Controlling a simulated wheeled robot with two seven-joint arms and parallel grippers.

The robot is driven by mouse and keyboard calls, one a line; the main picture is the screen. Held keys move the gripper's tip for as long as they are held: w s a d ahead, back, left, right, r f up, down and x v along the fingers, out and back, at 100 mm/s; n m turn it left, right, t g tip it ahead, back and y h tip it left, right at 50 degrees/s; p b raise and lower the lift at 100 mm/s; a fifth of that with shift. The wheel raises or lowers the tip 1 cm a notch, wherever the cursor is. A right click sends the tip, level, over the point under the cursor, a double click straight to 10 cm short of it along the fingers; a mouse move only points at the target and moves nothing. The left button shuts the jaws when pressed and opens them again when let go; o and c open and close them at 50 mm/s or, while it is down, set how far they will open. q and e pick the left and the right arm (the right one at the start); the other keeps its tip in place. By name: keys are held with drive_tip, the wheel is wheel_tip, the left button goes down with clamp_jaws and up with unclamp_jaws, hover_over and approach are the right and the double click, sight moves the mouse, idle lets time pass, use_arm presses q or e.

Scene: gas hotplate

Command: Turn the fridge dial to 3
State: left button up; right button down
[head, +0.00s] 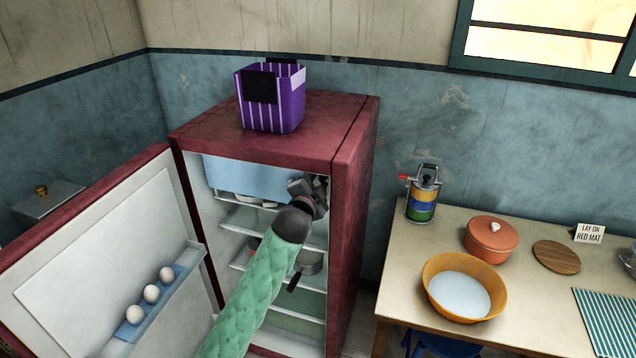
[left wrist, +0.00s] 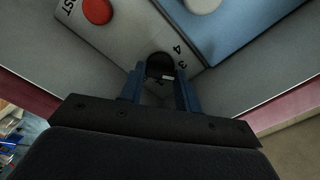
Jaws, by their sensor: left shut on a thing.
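The dark red fridge (head: 350,150) stands open, and its door (head: 100,265) is swung out to the left. My left gripper (head: 318,190) reaches into the upper right of the fridge and hides the dial in the head view. In the left wrist view the dark dial (left wrist: 160,66) sits between the fingers of my left gripper (left wrist: 160,88), which is shut on it. The numbers 4 and 3 show to the right of the dial. A small pale mark shows on the dial, but I cannot tell which number it points to. My right gripper is not in view.
A red button (left wrist: 97,10) is near the dial, and a blue panel (left wrist: 235,25) adjoins the dial's panel. Three eggs sit in the door's rack (head: 165,300). A purple basket (head: 270,100) stands on the fridge. A table (head: 400,270) with a bowl and pot stands right.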

use_arm(q)
drive_tip(key=shift+a+n, duration=0.1)
drive_tip(key=shift+n, duration=1.1)
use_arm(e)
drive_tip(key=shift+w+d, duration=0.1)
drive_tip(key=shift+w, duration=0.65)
use_arm(q)
drive_tip(key=shift+f, duration=0.1)
drive_tip(key=o, duration=0.6)
drive_tip(key=shift+o, duration=0.5)
drive_tip(key=shift+s, duration=0.2)
drive_tip(key=b+v, duration=0.2)
drive_tip(key=v, duration=0.5)
drive_tip(key=shift+s+b, duration=0.15)
drive_tip(key=shift+b, duration=0.2)
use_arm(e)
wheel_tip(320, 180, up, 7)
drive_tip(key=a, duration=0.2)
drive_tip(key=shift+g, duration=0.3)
use_arm(q)
drive_tip(key=shift+a+n, duration=0.1)
drive_tip(key=shift+n, duration=0.2)
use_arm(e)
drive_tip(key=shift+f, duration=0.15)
